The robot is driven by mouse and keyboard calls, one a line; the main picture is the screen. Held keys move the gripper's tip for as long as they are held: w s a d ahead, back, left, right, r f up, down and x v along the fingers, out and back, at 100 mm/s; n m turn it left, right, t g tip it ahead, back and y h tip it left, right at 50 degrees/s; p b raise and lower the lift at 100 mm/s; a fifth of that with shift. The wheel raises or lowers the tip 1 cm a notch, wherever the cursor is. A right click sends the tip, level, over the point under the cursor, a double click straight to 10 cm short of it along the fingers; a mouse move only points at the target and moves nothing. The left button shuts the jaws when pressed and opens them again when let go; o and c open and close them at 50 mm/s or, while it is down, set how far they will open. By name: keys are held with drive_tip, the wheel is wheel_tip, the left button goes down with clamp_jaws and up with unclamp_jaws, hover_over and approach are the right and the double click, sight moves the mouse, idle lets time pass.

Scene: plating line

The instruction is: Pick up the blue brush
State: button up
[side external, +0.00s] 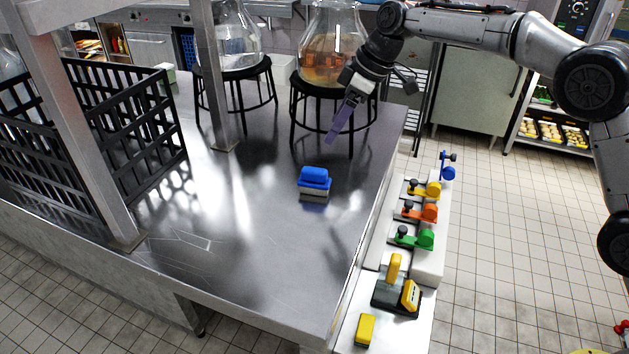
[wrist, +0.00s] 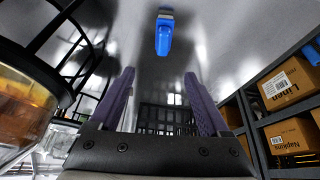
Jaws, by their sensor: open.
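The blue brush (side external: 314,178) lies on the steel table (side external: 250,260), with a blue grip on top and a pale grey lower part. It also shows in the wrist view (wrist: 165,35) at the top, beyond the fingertips. My gripper (side external: 333,138) is above the table, up and to the right of the brush in the side view, apart from it. In the wrist view its two purple fingers (wrist: 158,82) are spread wide with nothing between them.
Two glass flasks on black stands, one with amber liquid (side external: 330,55), stand behind the brush near my gripper. A black rack (side external: 120,140) is at the left. Coloured clamps (side external: 418,238) and a yellow block (side external: 365,330) line the right ledge. The table around the brush is clear.

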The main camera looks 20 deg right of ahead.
approach(309, 178)
drive_tip(key=shift+g, duration=0.3)
drive_tip(key=x, duration=0.3)
drive_tip(key=w+x, duration=0.1)
drive_tip(key=x, duration=0.1)
drive_tip(key=shift+d, duration=0.3)
drive_tip(key=shift+d+x, duration=0.2)
drive_tip(key=shift+x, duration=2.9)
drive_tip(key=shift+w, duration=0.15)
drive_tip(key=shift+c, duration=0.3)
clamp_jaws()
